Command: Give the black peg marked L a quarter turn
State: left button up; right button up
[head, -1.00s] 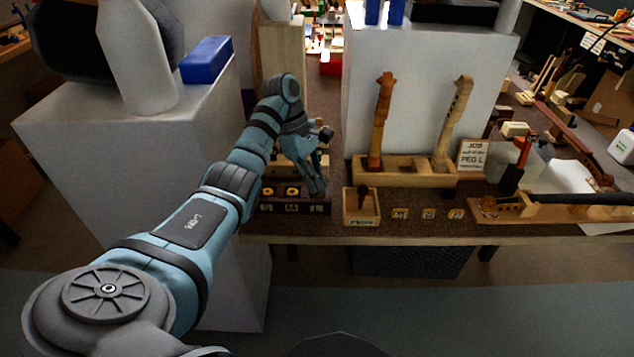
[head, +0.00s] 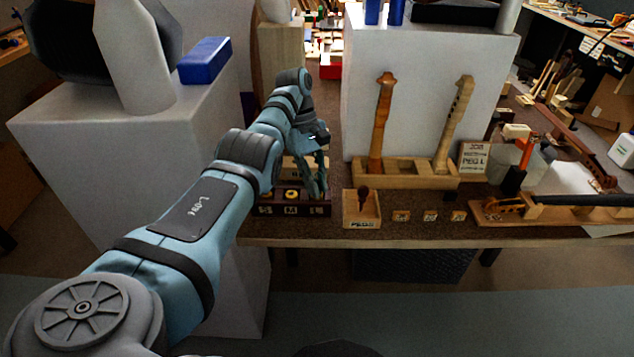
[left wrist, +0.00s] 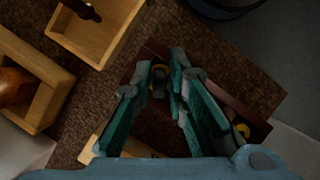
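A dark peg rack (head: 291,210) with pale letters on its front stands at the table's front edge, left of centre. A black peg with a yellow ring (head: 291,194) shows in its middle place. My left gripper (head: 318,190) points down over the right end, at the place marked L, and hides that peg in the head view. My right gripper is out of view.
A small wooden box with a brown peg (head: 362,222) stands just right of the rack. A wooden stand (head: 405,180) with two violin necks is behind it. A job card (head: 473,156) reads PEG L. Several small marked tiles (head: 430,216) lie on the table.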

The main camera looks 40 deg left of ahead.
pick_arm(q)
jog(key=shift+o, duration=1)
